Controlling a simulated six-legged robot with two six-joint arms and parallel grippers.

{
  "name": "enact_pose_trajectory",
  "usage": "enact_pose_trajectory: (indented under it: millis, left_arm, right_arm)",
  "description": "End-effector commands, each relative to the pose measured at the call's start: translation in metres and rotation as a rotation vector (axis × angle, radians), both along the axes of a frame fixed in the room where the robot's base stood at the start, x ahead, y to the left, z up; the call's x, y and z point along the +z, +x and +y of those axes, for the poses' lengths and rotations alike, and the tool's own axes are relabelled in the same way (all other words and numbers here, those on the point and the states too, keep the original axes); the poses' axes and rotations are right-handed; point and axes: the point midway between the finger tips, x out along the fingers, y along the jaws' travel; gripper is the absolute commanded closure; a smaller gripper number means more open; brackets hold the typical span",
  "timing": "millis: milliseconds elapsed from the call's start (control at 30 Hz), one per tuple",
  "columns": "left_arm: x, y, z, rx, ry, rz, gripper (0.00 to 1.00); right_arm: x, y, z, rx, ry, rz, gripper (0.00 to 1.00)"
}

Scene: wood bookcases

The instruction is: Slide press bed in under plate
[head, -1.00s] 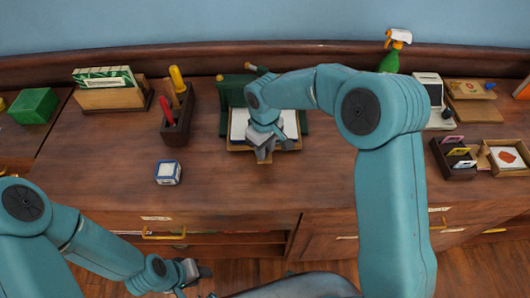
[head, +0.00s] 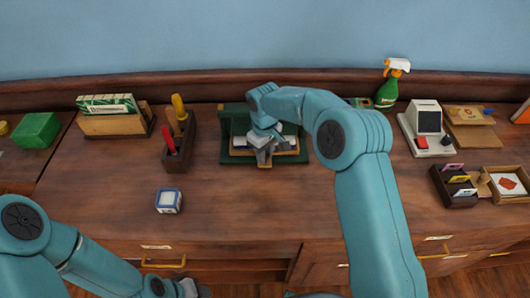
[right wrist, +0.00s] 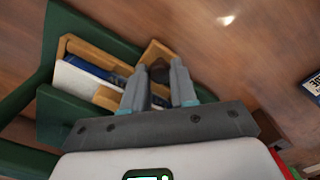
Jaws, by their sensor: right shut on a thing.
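The green press (head: 228,120) stands at the back middle of the desk, partly hidden by my right arm. The wooden press bed (head: 291,152) lies mostly within its green frame, with a pale sheet and something blue on it. It also shows in the right wrist view (right wrist: 97,55), beside the green press parts (right wrist: 62,117). My right gripper (head: 264,160) is at the bed's front edge, shut on its dark knob (right wrist: 158,70). The plate cannot be told apart clearly. My left gripper (head: 190,288) is at the bottom edge, mostly cut off.
A tool holder (head: 178,150) and a small blue-white block (head: 168,201) stand left of the press. A card rack (head: 115,120) is further left. A spray bottle (head: 388,90), a white machine (head: 425,130) and small trays are at right.

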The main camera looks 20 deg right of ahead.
Motion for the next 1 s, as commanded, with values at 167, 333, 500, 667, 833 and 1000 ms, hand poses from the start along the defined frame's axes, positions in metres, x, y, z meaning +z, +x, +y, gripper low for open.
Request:
enact_pose_trajectory:
  millis: [167,333,500,667,833,1000]
  left_arm:
    - [0.000,0.000,0.000,0.000,0.000,0.000,0.60]
    - [0.000,0.000,0.000,0.000,0.000,0.000,0.60]
    - [0.000,0.000,0.000,0.000,0.000,0.000,0.60]
    - [-0.001,0.000,0.000,0.000,0.000,0.000,0.60]
    - [-0.005,0.000,0.000,0.000,0.000,0.000,0.60]
    - [-0.008,0.000,0.000,0.000,0.000,0.000,0.60]
  right_arm:
    - [0.004,0.006,-0.001,-0.001,0.001,-0.020,1.00]
    - [0.004,0.006,-0.001,-0.001,0.000,-0.017,0.48]
    - [0.003,0.006,-0.002,-0.001,0.001,-0.013,0.48]
    - [0.008,0.006,-0.001,-0.001,0.001,-0.013,0.48]
    - [0.039,0.006,-0.001,-0.001,0.000,-0.017,0.48]
    - [0.086,0.006,-0.001,-0.002,0.001,-0.019,0.48]
